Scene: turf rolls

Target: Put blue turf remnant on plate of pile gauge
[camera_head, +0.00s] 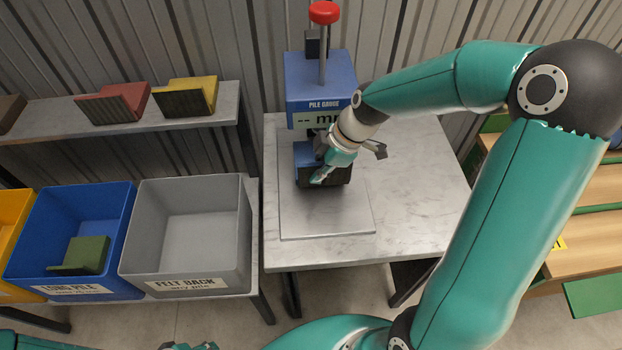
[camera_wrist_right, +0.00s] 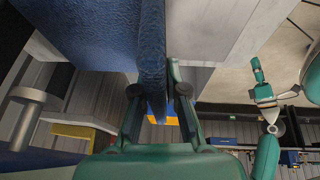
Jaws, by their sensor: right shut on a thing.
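The pile gauge (camera_head: 320,80) is a blue unit with a display and a red knob on a stem. Its flat grey metal plate (camera_head: 325,218) extends towards me on the table. The blue turf remnant (camera_head: 304,153) has a dark backing and is at the back of the plate, below the display. My right gripper (camera_head: 323,170) is shut on it. In the right wrist view the fingers pinch an upright blue edge (camera_wrist_right: 152,60). I cannot tell whether the remnant touches the plate. Only a bit of what seems my left gripper (camera_head: 188,346) shows at the bottom edge.
Left of the table stand a grey felt-back bin (camera_head: 185,281), a blue long-pile bin (camera_head: 110,275) holding a green remnant (camera_head: 82,256), and a yellow bin (camera_head: 12,225). Red (camera_head: 112,104) and yellow (camera_head: 188,97) remnants lie on a shelf. The table's right side (camera_head: 420,210) is clear.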

